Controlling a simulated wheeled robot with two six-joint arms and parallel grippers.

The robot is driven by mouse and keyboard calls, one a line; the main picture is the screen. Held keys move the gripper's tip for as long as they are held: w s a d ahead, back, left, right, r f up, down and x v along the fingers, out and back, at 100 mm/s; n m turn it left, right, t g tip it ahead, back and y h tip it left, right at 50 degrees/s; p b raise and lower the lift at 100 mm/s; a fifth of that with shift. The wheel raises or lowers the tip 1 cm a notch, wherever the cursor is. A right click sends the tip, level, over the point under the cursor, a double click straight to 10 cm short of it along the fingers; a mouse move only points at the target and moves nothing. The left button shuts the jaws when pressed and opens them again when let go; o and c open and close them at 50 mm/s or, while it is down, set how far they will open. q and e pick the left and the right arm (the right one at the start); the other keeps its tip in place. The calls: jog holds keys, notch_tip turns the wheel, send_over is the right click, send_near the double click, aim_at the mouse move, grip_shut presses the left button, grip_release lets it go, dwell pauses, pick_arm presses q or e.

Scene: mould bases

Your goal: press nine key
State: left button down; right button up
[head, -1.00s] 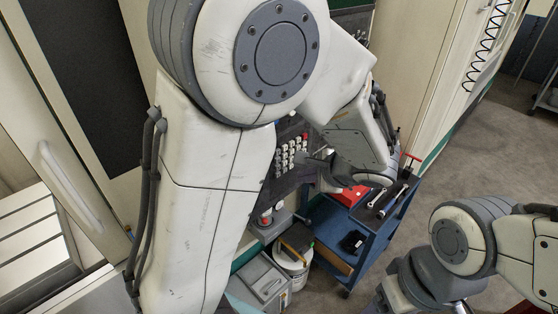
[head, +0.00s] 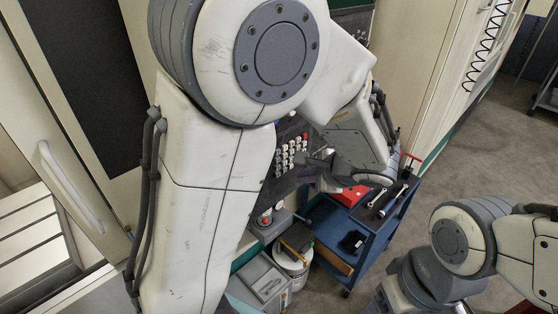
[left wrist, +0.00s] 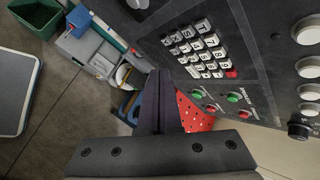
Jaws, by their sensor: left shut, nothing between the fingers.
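The keypad (head: 292,152) is a block of pale keys with a red key, set in a dark upright panel. My left arm hides part of that panel in the head view. The keypad (left wrist: 197,47) also shows in the left wrist view, tilted; I cannot surely tell which key is the nine. My left gripper (head: 322,157) is just right of the keypad in the head view. In the left wrist view its dark fingers (left wrist: 158,78) are together and empty, below and left of the keys, and look apart from them. My right gripper is out of view.
Green and red buttons (left wrist: 233,97) sit beside the keypad, and several round knobs (left wrist: 308,66) line the panel's right side. A white bucket (head: 293,268) stands below the panel.

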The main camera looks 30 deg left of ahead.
aim_at(298, 140)
pick_arm(q)
jog(key=w+d+r+b, duration=0.2)
jog(key=w+d+b, duration=0.3)
jog(key=d+b, duration=0.1)
jog(key=shift+w+r+b, duration=0.3)
jog(key=shift+w+b, duration=0.05)
jog(key=shift+w, duration=0.05)
dwell(0.3)
jog(key=w+a, duration=0.3)
jog(key=a, duration=0.5)
jog(key=shift+a, duration=0.15)
dwell(2.0)
jog(key=shift+w+a, duration=0.15)
jog(key=shift+a, duration=0.15)
